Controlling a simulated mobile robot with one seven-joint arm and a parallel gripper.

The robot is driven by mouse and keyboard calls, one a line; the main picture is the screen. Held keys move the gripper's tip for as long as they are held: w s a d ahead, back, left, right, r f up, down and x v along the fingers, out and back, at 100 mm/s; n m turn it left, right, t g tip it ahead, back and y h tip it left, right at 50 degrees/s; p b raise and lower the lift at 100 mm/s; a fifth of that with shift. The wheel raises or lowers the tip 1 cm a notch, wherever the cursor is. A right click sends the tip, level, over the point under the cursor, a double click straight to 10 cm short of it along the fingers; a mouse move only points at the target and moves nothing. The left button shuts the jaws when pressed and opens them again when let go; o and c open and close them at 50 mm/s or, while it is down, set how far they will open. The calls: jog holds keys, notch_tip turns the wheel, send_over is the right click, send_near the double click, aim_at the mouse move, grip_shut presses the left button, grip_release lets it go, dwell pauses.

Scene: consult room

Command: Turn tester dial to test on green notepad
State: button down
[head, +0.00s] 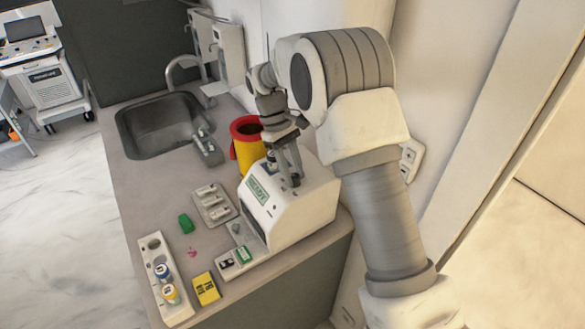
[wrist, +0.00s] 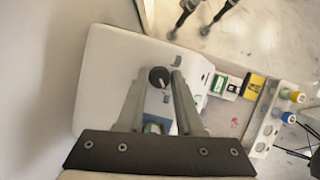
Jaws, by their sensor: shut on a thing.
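The tester (head: 300,205) is a white box with a green label on its face, standing on the counter; its white top also fills the middle of the wrist view (wrist: 105,75). Its dial (wrist: 159,77) is a dark round knob on that top. My gripper (wrist: 160,82) is shut on the dial, with one finger on each side; in the head view my gripper (head: 290,180) reaches down onto the tester's top and mostly hides the dial. I cannot tell which is the notepad.
A yellow pad (head: 206,289) and a white rack (head: 160,275) with capped tubes are near the counter's front. A grey tray (head: 213,208) lies left of the tester. A yellow bin with red rim (head: 247,145) stands behind it, close to my gripper. A sink (head: 160,125) is farther back.

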jog(key=shift+m+g+y, duration=0.3)
jog(key=shift+m, duration=0.8)
jog(key=c, duration=0.6)
grip_release()
jog(key=shift+o, duration=0.2)
jog(key=p+v, duration=0.2)
jog(key=v, duration=1.5)
jog(key=shift+r, duration=0.2)
jog(key=shift+d, duration=0.1)
